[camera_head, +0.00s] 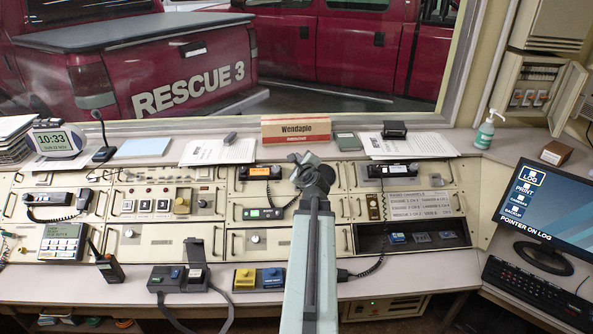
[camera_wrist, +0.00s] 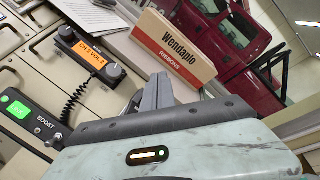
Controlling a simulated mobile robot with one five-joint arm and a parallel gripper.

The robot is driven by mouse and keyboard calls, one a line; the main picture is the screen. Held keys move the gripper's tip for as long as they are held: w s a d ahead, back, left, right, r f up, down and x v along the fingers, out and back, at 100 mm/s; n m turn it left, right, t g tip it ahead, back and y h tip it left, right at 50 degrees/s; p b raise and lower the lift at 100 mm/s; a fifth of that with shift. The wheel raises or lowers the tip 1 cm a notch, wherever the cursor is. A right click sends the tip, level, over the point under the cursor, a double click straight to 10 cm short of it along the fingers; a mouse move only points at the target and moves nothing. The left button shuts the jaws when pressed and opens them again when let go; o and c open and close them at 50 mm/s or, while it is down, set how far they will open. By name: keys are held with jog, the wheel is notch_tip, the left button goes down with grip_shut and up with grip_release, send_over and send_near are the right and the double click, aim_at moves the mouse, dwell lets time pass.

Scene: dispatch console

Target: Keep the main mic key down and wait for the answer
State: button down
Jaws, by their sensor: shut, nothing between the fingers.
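My gripper (camera_head: 303,160) is at the end of my arm over the middle of the console, with its fingers shut and empty. In the wrist view the closed fingers (camera_wrist: 158,92) point toward the name box, touching no key that I can see. No label marks a main mic key. A gooseneck microphone (camera_head: 103,153) stands at the back left. My gripper is apart from all of these.
The "Wendaplo" box (camera_head: 296,128) stands behind my gripper.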

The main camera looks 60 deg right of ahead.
jog(key=shift+w+f, duration=0.1)
jog(key=shift+f, duration=0.05)
jog(key=w+d+f+b, duration=0.1)
jog(key=f+b, duration=0.1)
jog(key=w+d+f+b, duration=0.1)
jog(key=f+b, duration=0.1)
jog(key=b, duration=0.1)
jog(key=d+f+b, duration=0.1)
jog(key=f+b, duration=0.1)
jog(key=f, duration=0.1)
jog(key=shift+w+d+f, duration=0.1)
jog(key=shift+w+d, duration=0.3)
dwell(1.7)
jog(key=shift+d+f+b, duration=0.2)
jog(key=shift+f+b, duration=0.15)
jog(key=shift+b, duration=0.2)
jog(key=shift+w+d+f+b, duration=0.15)
jog(key=shift+f+b, duration=0.15)
jog(key=shift+b, duration=0.1)
dwell(0.3)
dwell(2.4)
jog(key=shift+s+a+r+p, duration=0.25)
jog(key=shift+a+r+p, duration=0.1)
jog(key=shift+r+p, duration=0.35)
